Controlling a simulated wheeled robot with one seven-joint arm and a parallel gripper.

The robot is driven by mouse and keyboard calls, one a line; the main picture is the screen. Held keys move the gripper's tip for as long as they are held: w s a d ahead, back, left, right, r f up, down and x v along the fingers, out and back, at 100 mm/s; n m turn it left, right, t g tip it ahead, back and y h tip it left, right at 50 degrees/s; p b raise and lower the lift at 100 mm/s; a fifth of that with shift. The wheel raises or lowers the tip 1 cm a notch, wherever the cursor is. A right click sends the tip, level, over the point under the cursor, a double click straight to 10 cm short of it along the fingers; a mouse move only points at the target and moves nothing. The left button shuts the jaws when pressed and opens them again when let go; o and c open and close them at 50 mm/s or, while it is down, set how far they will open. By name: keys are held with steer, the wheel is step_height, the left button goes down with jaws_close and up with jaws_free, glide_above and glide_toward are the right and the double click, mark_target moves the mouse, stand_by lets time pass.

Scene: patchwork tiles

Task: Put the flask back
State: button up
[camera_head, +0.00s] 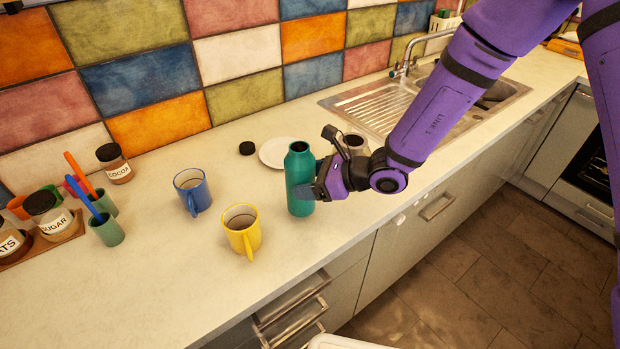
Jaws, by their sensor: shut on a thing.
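The green flask (298,172) stands upright on or just above the counter, near the front edge; I cannot tell if its base touches. Its top is open, with no lid on it. My gripper (312,188) reaches in from the right and is shut on the flask's lower body, hiding part of its right side. A small black lid (247,148) lies on the counter behind and left of the flask.
A yellow mug (242,230) and a blue mug (192,191) stand left of the flask. A white plate (272,153) and a light cup (355,143) are behind it. The sink (375,108) is at the back right. An open drawer (291,305) juts out below the counter.

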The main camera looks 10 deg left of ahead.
steer(key=shift+a+f, duration=0.15)
steer(key=shift+f, duration=0.6)
steer(key=o, duration=1.1)
steer(key=shift+f, duration=0.1)
steer(key=v, duration=1.2)
